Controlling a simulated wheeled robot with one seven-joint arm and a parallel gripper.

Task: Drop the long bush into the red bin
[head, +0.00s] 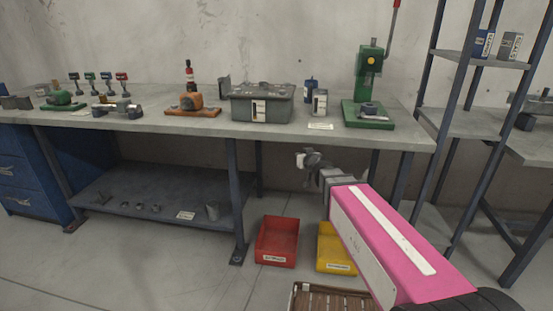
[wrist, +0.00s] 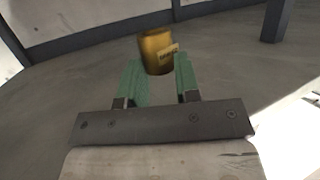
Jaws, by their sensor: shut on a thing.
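The long bush (wrist: 154,46) is a brass-coloured cylinder with a small tag on its side. In the wrist view it sits between the green fingertips of my gripper (wrist: 157,68), which is shut on it. In the head view my gripper (head: 309,160) is in front of the workbench, just below the height of its top. I cannot make out the bush clearly there. The red bin (head: 278,260) stands on the floor, lower than my gripper and a little to its left in the picture. It has a white label on its front.
A yellow bin (head: 322,262) stands right of the red bin, partly behind my arm. A brown slatted crate (head: 325,299) is in front of them. The workbench (head: 210,130) has a leg (head: 236,205) left of the red bin and a lower shelf (head: 150,195).

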